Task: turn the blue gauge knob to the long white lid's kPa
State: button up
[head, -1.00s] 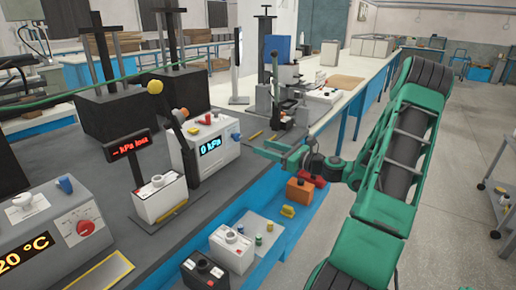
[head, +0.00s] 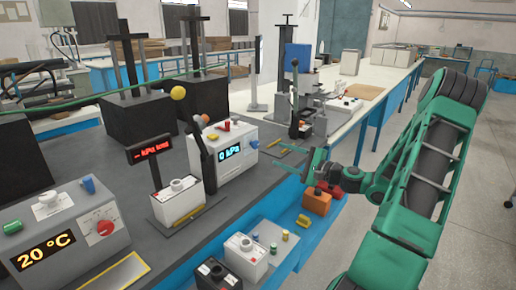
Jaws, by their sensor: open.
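The blue gauge knob (head: 255,144) sits on the right end of the white gauge box (head: 238,158), whose display reads 0 kPa. My gripper (head: 268,150) is open and empty, just right of the knob, with its two thin green fingers pointing left. I cannot tell whether a finger touches the knob. A white-topped battery (head: 178,204) stands on a tester whose red display (head: 152,149) shows dashes and kPa. Another white-topped battery (head: 245,258) stands at the front. I cannot tell which lid is the long white one, and no kPa marking on a lid is readable.
A grey box (head: 75,235) showing 20 °C, with red and blue knobs, stands at the left. A dark battery (head: 217,275) and an orange block (head: 313,202) lie along the front edge.

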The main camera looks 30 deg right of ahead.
aim_at(257, 145)
jog(key=w+a+n, duration=0.1)
jog(key=w+n, duration=0.2)
jog(key=n, duration=0.5)
jog(key=w+a+n, duration=0.1)
jog(key=w+n, duration=0.3)
jog(key=n, duration=0.4)
jog(key=w+a+n, duration=0.2)
jog(key=w+n, duration=0.1)
jog(key=n, duration=0.5)
jog(key=shift+w+r, duration=0.35)
jog(key=c, duration=1)
